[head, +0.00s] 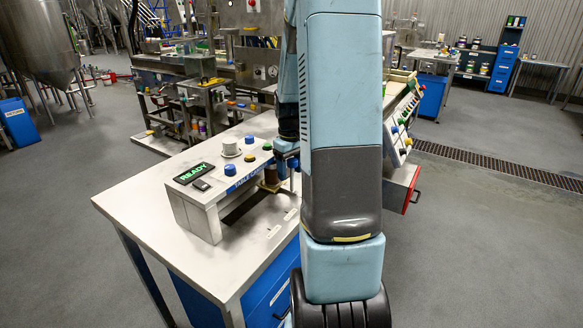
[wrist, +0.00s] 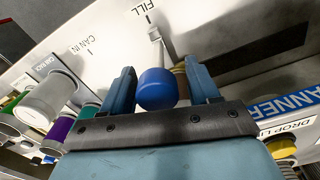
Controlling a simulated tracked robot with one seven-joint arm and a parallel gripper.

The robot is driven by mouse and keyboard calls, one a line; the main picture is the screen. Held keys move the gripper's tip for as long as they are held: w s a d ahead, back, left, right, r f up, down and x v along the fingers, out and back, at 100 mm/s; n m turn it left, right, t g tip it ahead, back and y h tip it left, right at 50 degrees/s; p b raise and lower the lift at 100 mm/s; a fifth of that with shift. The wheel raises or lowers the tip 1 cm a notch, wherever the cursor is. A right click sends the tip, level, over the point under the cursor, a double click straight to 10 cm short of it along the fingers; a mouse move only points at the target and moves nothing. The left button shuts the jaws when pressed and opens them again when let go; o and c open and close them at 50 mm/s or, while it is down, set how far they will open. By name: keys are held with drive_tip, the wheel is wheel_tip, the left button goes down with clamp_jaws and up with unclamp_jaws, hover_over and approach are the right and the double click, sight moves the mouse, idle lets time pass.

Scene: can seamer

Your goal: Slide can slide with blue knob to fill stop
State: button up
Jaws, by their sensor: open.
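In the wrist view, the round blue knob (wrist: 157,89) sits between the two fingers of my gripper (wrist: 160,72). The fingers are open, one on each side of the knob, with a visible gap at the left. A pale stem shows beyond the knob, near the FILL mark (wrist: 143,10) on the panel. The CAN IN mark (wrist: 85,43) lies to the left. A brownish cylinder shows partly behind the right finger; I cannot tell whether it is a can. In the head view, my gripper is at the console's right end, mostly hidden by my arm.
The console (head: 205,207) has a green READY display (head: 194,173), a white cylinder (head: 230,146) and other blue buttons (head: 230,169). It stands on a pale table (head: 135,203). In the wrist view, a white cylinder (wrist: 50,100) and a purple one (wrist: 58,131) are at the left.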

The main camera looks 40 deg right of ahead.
wheel_tip(320, 180, up, 14)
drive_tip(key=shift+f, duration=0.15)
idle(0.4)
idle(0.4)
